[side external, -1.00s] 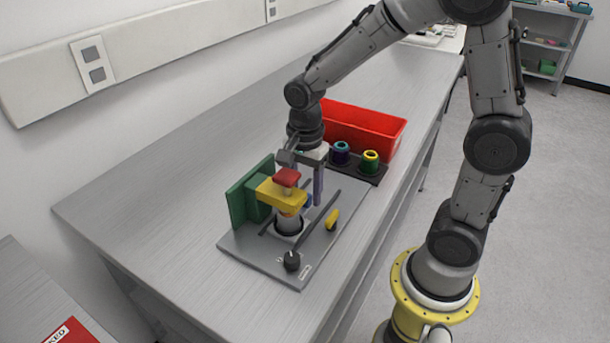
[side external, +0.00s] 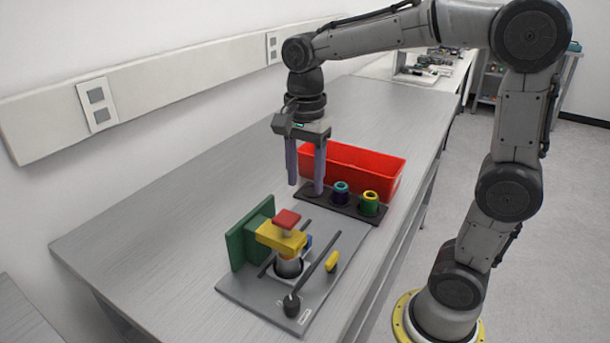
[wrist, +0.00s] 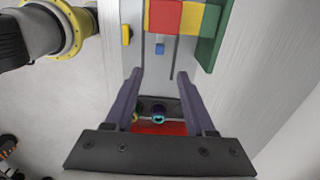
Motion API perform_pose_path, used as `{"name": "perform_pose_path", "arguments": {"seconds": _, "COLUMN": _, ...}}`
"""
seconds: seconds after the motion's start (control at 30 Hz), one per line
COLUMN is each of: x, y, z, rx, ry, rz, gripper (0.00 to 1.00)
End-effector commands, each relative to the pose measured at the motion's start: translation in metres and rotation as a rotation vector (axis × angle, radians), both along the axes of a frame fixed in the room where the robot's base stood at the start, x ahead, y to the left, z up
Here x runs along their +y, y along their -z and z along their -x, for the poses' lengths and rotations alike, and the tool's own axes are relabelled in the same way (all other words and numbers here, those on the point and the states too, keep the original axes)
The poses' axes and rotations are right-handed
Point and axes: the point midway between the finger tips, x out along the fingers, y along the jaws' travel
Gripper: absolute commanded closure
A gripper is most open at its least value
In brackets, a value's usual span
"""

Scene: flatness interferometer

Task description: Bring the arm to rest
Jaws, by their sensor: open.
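My gripper (side external: 305,186) hangs fingers down above the bench, its two purple fingers apart with nothing between them. In the side view it is above and behind the interferometer fixture, in front of the red bin. In the wrist view my gripper (wrist: 157,75) is open and empty. The fixture's grey base plate (side external: 245,291) carries a green upright block (side external: 248,238), a yellow block (side external: 281,237) with a red top (side external: 287,219), and a black-knobbed lever (side external: 292,304). The red and yellow parts also show at the top of the wrist view.
A red bin (side external: 375,165) stands behind a dark rack (side external: 376,215) holding a blue-purple ring piece (side external: 340,194) and a yellow-green one (side external: 369,203). A small yellow piece (side external: 331,262) is on the plate's right. The bench left of the fixture is clear.

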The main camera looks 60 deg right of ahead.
Motion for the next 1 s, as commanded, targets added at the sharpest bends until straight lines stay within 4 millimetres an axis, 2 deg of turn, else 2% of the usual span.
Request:
{"name": "perform_pose_path", "arguments": {"seconds": 0.2, "x": 0.0, "y": 0.0, "z": 0.0, "rx": -0.002, "ry": -0.001, "rz": 0.0, "gripper": 0.45}}
{"name": "perform_pose_path", "arguments": {"seconds": 0.3, "x": 0.001, "y": -0.008, "z": 0.002, "rx": -0.029, "ry": -0.003, "rz": 0.001, "gripper": 0.45}}
{"name": "perform_pose_path", "arguments": {"seconds": 0.37, "x": 0.002, "y": -0.017, "z": 0.009, "rx": -0.058, "ry": -0.006, "rz": 0.002, "gripper": 0.45}}
{"name": "perform_pose_path", "arguments": {"seconds": 0.47, "x": 0.004, "y": -0.029, "z": 0.033, "rx": -0.12, "ry": -0.025, "rz": 0.004, "gripper": 0.45}}
{"name": "perform_pose_path", "arguments": {"seconds": 0.57, "x": 0.007, "y": -0.034, "z": 0.065, "rx": -0.204, "ry": -0.171, "rz": 0.021, "gripper": 0.45}}
{"name": "perform_pose_path", "arguments": {"seconds": 0.7, "x": 0.009, "y": -0.026, "z": 0.103, "rx": -0.315, "ry": -0.503, "rz": 0.086, "gripper": 0.45}}
{"name": "perform_pose_path", "arguments": {"seconds": 0.83, "x": 0.01, "y": -0.012, "z": 0.125, "rx": -0.381, "ry": -0.812, "rz": 0.169, "gripper": 0.45}}
{"name": "perform_pose_path", "arguments": {"seconds": 1.0, "x": 0.01, "y": 0.008, "z": 0.139, "rx": -0.407, "ry": -1.185, "rz": 0.284, "gripper": 0.45}}
